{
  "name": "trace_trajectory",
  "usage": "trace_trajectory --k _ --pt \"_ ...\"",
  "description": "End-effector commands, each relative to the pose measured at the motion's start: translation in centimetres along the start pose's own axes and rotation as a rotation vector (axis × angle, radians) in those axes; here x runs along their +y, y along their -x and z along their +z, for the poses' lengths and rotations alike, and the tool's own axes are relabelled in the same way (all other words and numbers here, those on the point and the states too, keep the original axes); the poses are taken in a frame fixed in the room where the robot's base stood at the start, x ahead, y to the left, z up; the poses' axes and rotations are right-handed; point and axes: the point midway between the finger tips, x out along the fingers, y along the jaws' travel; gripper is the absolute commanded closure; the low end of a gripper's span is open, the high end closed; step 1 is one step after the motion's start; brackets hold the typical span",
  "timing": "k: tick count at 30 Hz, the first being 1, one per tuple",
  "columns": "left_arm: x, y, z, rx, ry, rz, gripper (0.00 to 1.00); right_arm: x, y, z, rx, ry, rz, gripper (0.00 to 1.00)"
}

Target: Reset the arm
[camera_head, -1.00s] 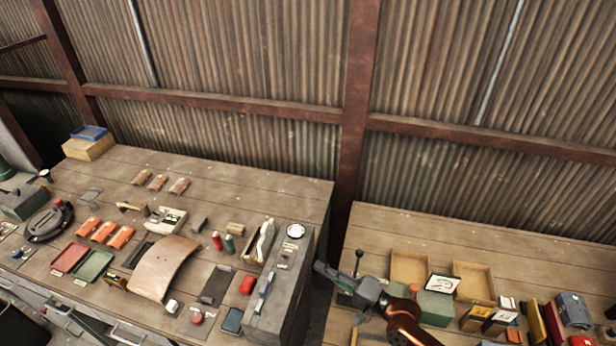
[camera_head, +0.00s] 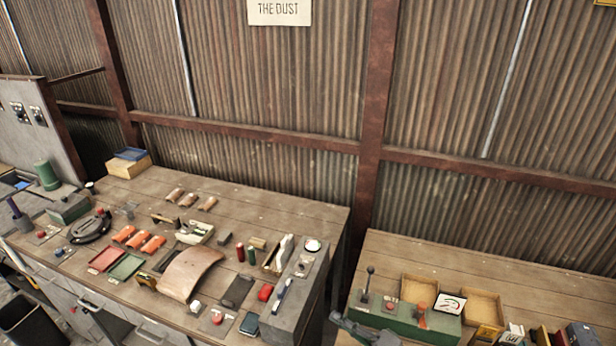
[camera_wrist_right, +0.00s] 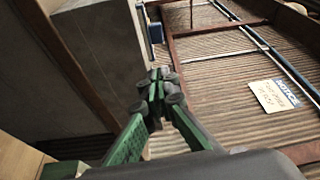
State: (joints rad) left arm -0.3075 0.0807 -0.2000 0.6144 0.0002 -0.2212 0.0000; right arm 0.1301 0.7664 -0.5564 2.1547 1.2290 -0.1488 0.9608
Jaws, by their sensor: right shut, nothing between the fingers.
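My right gripper (camera_head: 362,330) shows at the bottom edge of the head view, in front of the green control box (camera_head: 405,322) on the right bench. Only part of it is in frame there. In the right wrist view my right gripper (camera_wrist_right: 160,82) has its green fingers together, with nothing between them. It points toward the corrugated wall and touches nothing that I can see. My left gripper is not in view.
The left bench (camera_head: 280,210) holds a curved tan sheet (camera_head: 190,275), red and green trays, orange parts and a grey box (camera_head: 300,290). The right bench has a black lever (camera_head: 367,280), a gauge (camera_head: 450,303) and wooden trays (camera_head: 482,305). A gap separates the benches.

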Motion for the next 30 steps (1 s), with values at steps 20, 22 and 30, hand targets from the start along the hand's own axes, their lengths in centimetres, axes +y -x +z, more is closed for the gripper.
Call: trace_trajectory --k 20,22,30 --pt "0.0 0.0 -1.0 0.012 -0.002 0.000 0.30 8.1 6.3 4.0 -0.047 0.476 0.353 1.00" --pt "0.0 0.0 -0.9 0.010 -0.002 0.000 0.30 9.9 8.4 4.2 -0.057 0.556 0.451 1.00" --pt "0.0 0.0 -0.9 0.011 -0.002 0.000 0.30 17.5 23.5 4.6 -0.162 0.777 1.002 1.00"
